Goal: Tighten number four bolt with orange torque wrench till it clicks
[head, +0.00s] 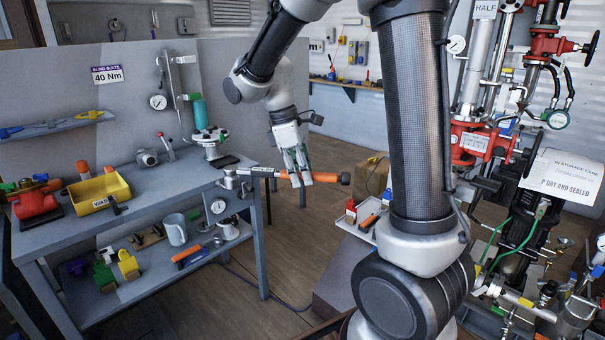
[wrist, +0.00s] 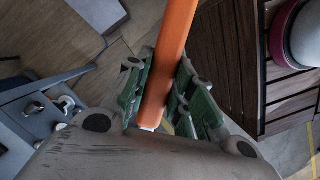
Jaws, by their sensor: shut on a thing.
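My gripper (head: 298,179) is shut on the orange torque wrench (head: 325,177), which lies roughly level across its fingers, to the right of the bench. The wrench's head points left over the bench's right edge, and its dark end points right. In the wrist view, the orange handle (wrist: 173,45) runs between the green-padded fingers (wrist: 157,98). A valve-like flanged fitting (head: 210,137) with a teal part above stands on the bench, left of and behind the wrench. I cannot make out a bolt numbered four.
The grey bench (head: 150,190) holds a yellow bin (head: 98,190) and a red valve (head: 36,200). A sign (head: 107,74) reads "BLIND BOLTS 40 Nm". Another orange-handled tool (head: 188,256) lies on the lower shelf. Red piping (head: 468,143) stands at right. Floor before the bench looks clear.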

